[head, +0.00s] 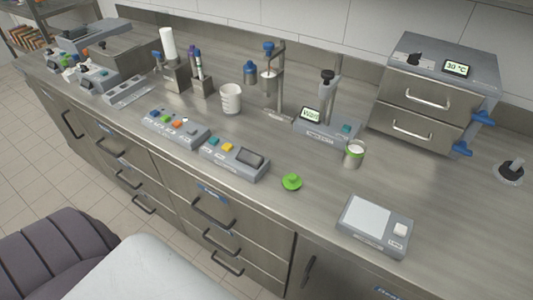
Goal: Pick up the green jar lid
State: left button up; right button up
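The green jar lid (291,182) lies on the steel counter (320,210) near its front edge, with a small knob on top. An open jar (354,153) with a green band and pale contents stands behind it to the right. Neither of my grippers shows in the head view.
A white beaker (230,99) and a stand with a "Wait" display (325,128) are behind. A steel drawer oven (425,97) stands at back right. Bare counter surrounds the lid.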

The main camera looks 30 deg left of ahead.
aim_at(291, 181)
jog(key=u, duration=0.8)
jog(key=j, duration=0.35)
jog(key=k+z, duration=0.05)
